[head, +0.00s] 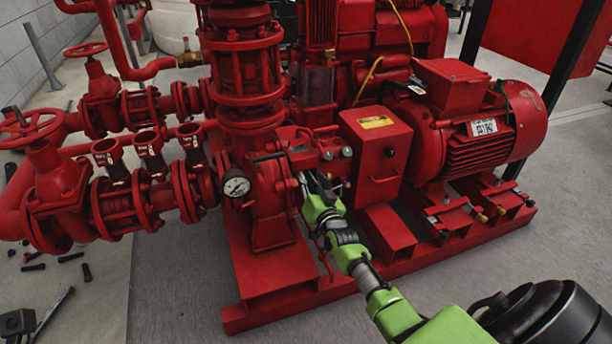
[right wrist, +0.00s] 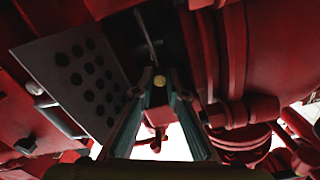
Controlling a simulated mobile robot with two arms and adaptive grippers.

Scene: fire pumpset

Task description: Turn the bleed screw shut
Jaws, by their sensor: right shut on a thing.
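My right arm, green and grey, reaches in from the lower right in the head view. Its gripper (head: 310,182) is at the red pump body, right of the round white pressure gauge (head: 236,186). In the right wrist view the two fingers (right wrist: 160,88) converge and are shut on a small brass-coloured round piece, which looks like the bleed screw (right wrist: 160,81). Only its end shows between the fingertips. In the head view the screw is hidden by the gripper. My left gripper is not in view.
A red box with a yellow label (head: 376,122) and a red motor (head: 470,130) stand right of the gripper. Valves with handwheels (head: 25,125) are at the left. A perforated grey plate (right wrist: 82,82) is close left of the fingers. Loose bolts (head: 87,272) lie on the floor.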

